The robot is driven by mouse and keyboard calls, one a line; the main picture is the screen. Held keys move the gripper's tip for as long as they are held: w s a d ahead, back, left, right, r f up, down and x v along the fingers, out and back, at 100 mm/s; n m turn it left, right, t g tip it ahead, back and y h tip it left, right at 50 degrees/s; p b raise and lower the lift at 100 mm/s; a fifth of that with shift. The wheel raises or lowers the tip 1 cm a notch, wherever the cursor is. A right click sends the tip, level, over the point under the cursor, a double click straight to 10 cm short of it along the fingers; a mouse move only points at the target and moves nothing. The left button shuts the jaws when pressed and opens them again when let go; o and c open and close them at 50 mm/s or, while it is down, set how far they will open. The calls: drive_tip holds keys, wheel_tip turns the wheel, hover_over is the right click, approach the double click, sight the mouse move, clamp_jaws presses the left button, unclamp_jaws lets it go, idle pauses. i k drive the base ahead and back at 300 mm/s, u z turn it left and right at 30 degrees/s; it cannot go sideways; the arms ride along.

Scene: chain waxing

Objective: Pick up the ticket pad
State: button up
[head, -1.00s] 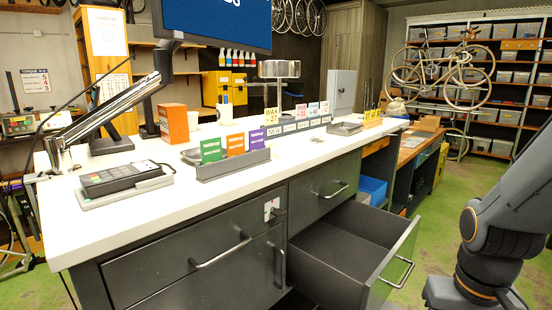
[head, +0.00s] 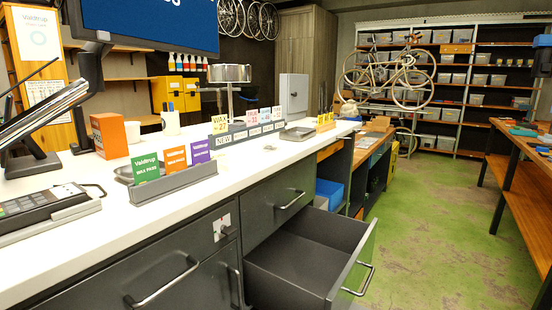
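I cannot pick out a ticket pad for certain in the head view. Green (head: 146,169), orange (head: 175,159) and purple (head: 201,151) cards stand upright in a grey holder on the white counter (head: 130,225). A grey keypad device (head: 38,210) lies at the counter's left end. An open dark drawer (head: 290,280) under the counter looks empty in the part I can see. My gripper is not in view.
An orange box (head: 109,135), a white mug (head: 171,123) and a monitor (head: 150,22) stand on the counter. The open drawer juts into the aisle. The green floor (head: 435,235) is clear between the counter and the wooden bench (head: 515,180) on the right.

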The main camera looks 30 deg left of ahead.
sight(229, 163)
drive_tip(key=z, duration=0.1)
drive_tip(key=i, duration=0.85)
drive_tip(key=u, duration=1.4)
